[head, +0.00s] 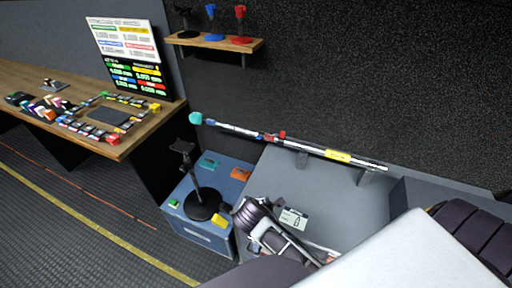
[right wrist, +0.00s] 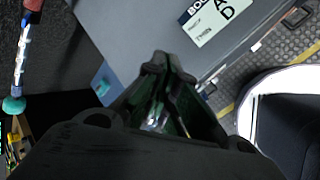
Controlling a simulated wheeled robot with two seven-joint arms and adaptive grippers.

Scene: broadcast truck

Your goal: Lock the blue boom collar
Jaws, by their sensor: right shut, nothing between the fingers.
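A boom pole (head: 310,148) lies along the back of the grey bench, with a teal tip (head: 195,118) at its left end. Bluish parts (head: 246,131) show on the pole between the teal tip and a red collar (head: 282,135); I cannot tell whether the blue collar is locked. In the right wrist view the striped blue-and-white pole (right wrist: 22,50) and teal tip (right wrist: 13,105) are at the left edge. My right gripper (right wrist: 160,62) is shut and empty, apart from the pole. In the head view it is hard to make out among my arm links. My left gripper is not in view.
A printed label card (head: 293,218) lies on the grey bench. A blue case (head: 205,230) carries a black stand (head: 203,205). Left is a wooden desk (head: 130,140) with several small items. A wall shelf (head: 215,43) holds black, blue and red stands.

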